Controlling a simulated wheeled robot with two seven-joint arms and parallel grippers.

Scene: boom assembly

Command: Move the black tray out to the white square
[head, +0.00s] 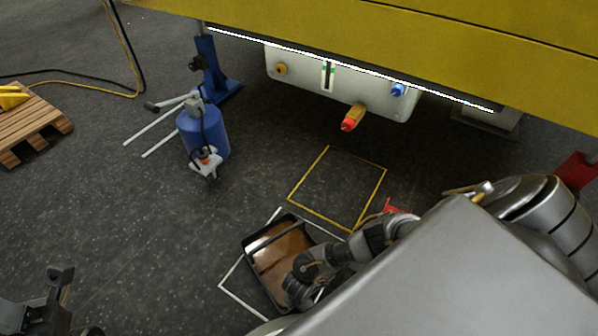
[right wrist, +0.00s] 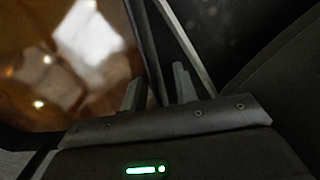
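The black tray (head: 262,281), holding glossy brown liquid, lies on the floor within the white square (head: 236,298). The tray sits at an angle to the outline, and my right arm hides its right side. In the right wrist view, the tray's dark rim (right wrist: 146,45) runs between the two fingers of my right gripper (right wrist: 160,90). The fingers are apart, with a dark gap between the rim and the right finger. My left gripper (head: 60,285) is at the lower left of the head view, away from the tray; its fingers are not clear.
An empty yellow square (head: 293,198) is marked behind the white one. A blue canister (head: 205,135) and blue stand (head: 212,72) are at the back left. A grey tank with an orange-red fitting (head: 353,118) hangs under the yellow boom (head: 400,35). A pallet (head: 32,125) is far left.

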